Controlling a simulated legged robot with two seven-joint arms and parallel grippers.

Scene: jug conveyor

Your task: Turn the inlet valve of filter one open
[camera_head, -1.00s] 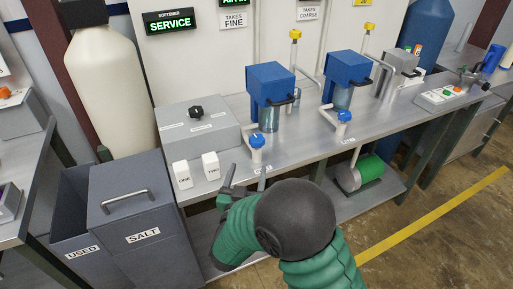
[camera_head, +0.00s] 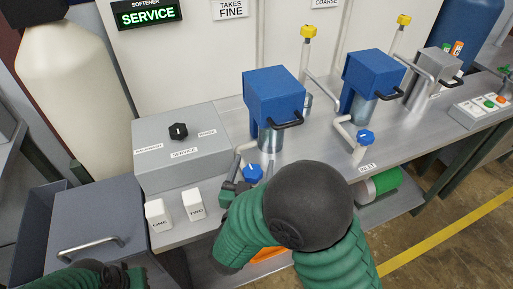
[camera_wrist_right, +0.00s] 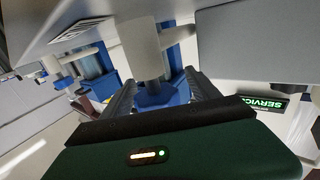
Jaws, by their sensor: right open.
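Filter one appears to be the left blue filter housing (camera_head: 272,95), with a clear bowl and black handle. The blue valve knob (camera_head: 252,174) in front of it sits on a pale pipe. It also shows in the wrist view (camera_wrist_right: 162,97), under the pale valve body (camera_wrist_right: 145,48). My right gripper (camera_head: 250,168) is open, with its fingers on either side of this knob; whether they touch it cannot be told. My right arm hides part of the bench there. Part of my left arm shows at the bottom left; its fingers are out of view.
The second blue housing (camera_head: 371,75) has its own blue knob (camera_head: 365,137). Yellow knobs (camera_head: 307,31) stand on pipes behind. White blocks marked ONE (camera_head: 158,214) and TWO (camera_head: 193,204) and a grey softener box (camera_head: 180,150) are left of my gripper.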

